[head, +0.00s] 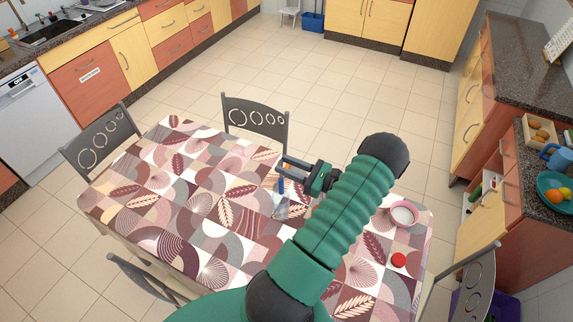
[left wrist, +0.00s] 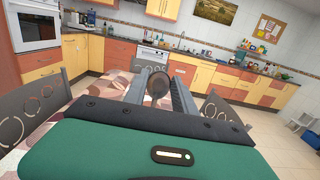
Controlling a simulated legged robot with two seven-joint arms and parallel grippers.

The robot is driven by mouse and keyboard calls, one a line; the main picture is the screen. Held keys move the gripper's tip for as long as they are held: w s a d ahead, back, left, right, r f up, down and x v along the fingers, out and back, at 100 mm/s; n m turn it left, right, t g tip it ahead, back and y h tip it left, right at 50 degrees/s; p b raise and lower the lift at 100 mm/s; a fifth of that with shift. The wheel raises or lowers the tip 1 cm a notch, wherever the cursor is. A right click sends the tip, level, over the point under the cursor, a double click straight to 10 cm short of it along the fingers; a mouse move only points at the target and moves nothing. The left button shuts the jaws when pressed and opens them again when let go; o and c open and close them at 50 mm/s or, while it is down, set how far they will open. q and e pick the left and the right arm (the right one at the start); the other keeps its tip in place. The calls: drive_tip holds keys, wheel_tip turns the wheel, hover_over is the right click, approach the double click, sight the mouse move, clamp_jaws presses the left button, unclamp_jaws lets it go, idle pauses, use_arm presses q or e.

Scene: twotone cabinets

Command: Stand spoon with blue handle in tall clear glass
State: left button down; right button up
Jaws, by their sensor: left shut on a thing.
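My left gripper (head: 287,169) is shut on the spoon with the blue handle (head: 281,186) above the patterned table. The blue handle points down below the fingertips. In the left wrist view, a dark oval that looks like the spoon's bowl (left wrist: 158,84) shows between the two fingers. The tall clear glass (head: 281,208) stands on the table just below the handle in the head view. I cannot tell whether the handle's lower end is inside the glass or above it. My right gripper is not in view.
A pink-rimmed bowl (head: 404,214) with white contents and a red round thing (head: 398,260) are on the table (head: 150,200) to the right. Dark chairs (head: 254,118) surround the table. The table's left half is clear. A counter (head: 535,180) runs along the right.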

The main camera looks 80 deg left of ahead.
use_arm(q)
wheel_tip(320, 180, down, 10)
drive_tip(key=b, duration=0.7)
drive_tip(key=shift+s+r, duration=0.15)
drive_tip(key=c, duration=0.9)
unclamp_jaws()
drive_tip(key=shift+c, duration=0.2)
